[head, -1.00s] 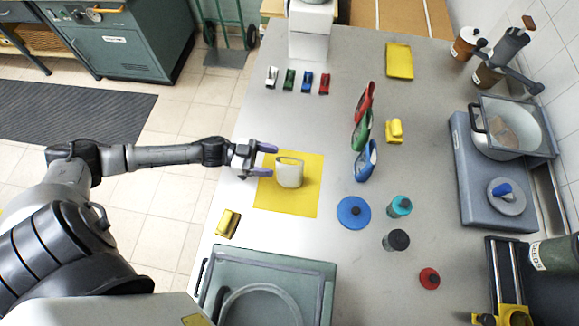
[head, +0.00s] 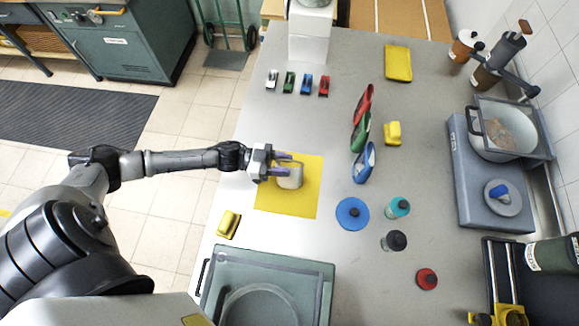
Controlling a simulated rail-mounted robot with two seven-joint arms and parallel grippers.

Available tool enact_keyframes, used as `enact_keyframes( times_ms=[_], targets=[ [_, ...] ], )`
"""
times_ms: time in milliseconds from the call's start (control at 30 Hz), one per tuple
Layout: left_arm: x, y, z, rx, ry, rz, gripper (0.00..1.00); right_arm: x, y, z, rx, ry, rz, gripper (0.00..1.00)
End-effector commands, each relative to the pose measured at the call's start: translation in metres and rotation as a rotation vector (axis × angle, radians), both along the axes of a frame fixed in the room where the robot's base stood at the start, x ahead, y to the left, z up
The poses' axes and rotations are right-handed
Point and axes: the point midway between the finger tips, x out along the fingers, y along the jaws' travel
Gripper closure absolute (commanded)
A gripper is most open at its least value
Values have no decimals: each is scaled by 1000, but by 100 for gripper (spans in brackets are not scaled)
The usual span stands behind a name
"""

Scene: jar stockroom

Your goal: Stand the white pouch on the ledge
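The white pouch (head: 290,179) stands on a yellow mat (head: 305,204) in the middle left of the worktop. My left gripper (head: 284,164) reaches it from the left. Its two fingers lie over the upper part of the pouch, one on the far side and one on the near side. I cannot tell whether they press on it. A red pouch (head: 363,103), a green pouch (head: 360,132) and a blue pouch (head: 364,163) stand in a row to the right. I cannot make out which surface is the ledge. My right gripper is out of view.
A blue disc (head: 353,213), a teal jar (head: 397,207), a dark jar (head: 394,241) and a red-lidded jar (head: 427,279) stand at the near right. Small yellow items lie about. A scale (head: 465,190) with a pot is at the right. Worktop between mat and pouch row is clear.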

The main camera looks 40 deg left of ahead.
Motion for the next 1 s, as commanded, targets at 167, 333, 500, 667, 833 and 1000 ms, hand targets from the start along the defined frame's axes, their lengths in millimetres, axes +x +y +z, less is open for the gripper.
enact_keyframes(
  times_ms=[167,333,500,667,833,1000],
  targets=[
    [0,0,0,0,0,0,83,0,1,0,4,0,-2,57],
    [0,0,0,0,0,0,99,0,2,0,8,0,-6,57],
    [0,0,0,0,0,0,100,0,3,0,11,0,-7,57],
    [0,0,3,0,0,0,100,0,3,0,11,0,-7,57],
    [0,0,17,1,-2,-2,100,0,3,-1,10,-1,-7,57],
    [0,-6,45,-2,-5,-5,100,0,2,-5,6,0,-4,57]
  ],
)
